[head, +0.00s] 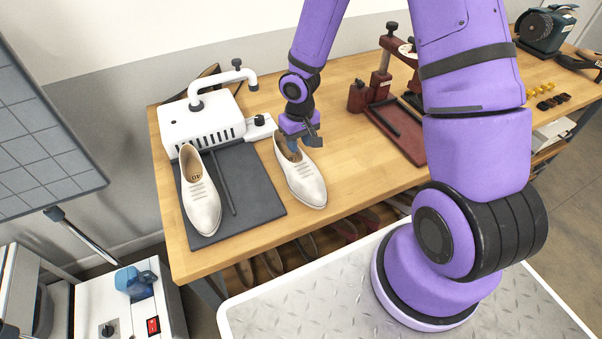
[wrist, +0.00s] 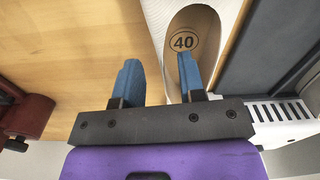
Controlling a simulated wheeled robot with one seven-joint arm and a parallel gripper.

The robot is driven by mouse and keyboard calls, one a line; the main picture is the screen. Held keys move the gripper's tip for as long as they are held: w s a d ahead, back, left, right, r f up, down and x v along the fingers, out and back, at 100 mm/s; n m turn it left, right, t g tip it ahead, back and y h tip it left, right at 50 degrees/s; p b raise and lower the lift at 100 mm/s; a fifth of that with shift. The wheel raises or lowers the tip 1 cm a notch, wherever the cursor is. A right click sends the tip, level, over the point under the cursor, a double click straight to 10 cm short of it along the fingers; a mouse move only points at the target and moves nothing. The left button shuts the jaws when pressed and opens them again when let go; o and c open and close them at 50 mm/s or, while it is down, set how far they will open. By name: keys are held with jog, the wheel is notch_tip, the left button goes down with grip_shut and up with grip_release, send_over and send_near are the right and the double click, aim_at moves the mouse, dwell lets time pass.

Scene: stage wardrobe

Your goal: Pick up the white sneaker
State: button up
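A white lace-up shoe (head: 306,184) lies on the wooden table, right of a dark mat, toe toward the front edge. A similar white shoe (head: 202,205) lies on the mat. My gripper (head: 292,148) is over the heel opening of the shoe on the table. In the wrist view my gripper (wrist: 158,60) is open, its blue fingers apart. The right finger is over or inside the shoe opening, before the insole marked 40 (wrist: 196,24). The left finger is outside the shoe, so the shoe's side edge lies between them. I cannot tell whether either finger touches it.
The dark mat (head: 257,192) and a white machine (head: 203,124) are on the left. A dark red tray and stand (head: 408,145) are to the right. Several shoes (head: 273,262) sit on a shelf below. The wooden tabletop (head: 352,172) is bare right of the shoe.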

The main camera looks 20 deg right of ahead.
aim_at(299, 149)
jog(key=shift+f, duration=1.75)
jog(key=shift+c, duration=0.5)
grip_shut()
jog(key=shift+r, duration=0.1)
